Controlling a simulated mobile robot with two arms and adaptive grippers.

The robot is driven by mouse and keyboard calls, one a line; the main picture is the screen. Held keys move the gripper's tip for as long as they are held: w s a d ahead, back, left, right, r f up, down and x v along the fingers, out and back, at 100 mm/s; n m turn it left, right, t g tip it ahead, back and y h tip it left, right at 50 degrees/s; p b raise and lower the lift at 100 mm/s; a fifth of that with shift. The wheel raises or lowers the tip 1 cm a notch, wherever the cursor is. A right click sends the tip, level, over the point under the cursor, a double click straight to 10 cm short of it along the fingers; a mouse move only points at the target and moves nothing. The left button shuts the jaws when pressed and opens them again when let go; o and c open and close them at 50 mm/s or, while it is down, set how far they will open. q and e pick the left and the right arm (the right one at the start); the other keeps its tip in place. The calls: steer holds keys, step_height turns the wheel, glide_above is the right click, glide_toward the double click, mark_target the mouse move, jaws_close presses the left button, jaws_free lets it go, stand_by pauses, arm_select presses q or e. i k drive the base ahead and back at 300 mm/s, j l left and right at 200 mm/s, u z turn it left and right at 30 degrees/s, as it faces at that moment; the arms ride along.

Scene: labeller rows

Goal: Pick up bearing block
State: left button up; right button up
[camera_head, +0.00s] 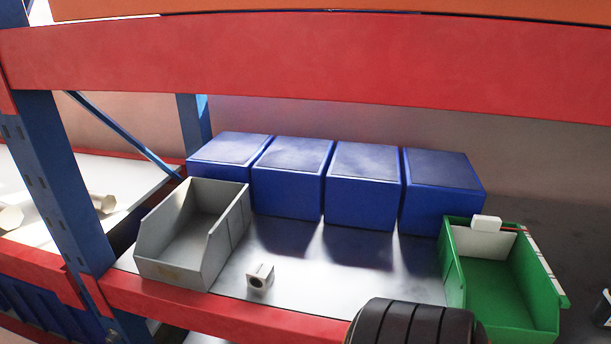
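A small light-grey block with a round dark hole in its front face (260,277), which looks like the bearing block, sits on the shelf board (330,285) near the front edge. It stands just right of the open grey bin (178,258), apart from it, and nothing holds it. The grey bin looks empty.
Several closed blue boxes (364,198) stand in a row at the back. A green bin (498,313) stands at right, with a small white block (486,222) at its back rim. Red beams cross above (330,55) and along the front (220,314). A blue upright (55,150) stands left.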

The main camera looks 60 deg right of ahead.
mark_target(261, 274)
steer(key=z, duration=1.65)
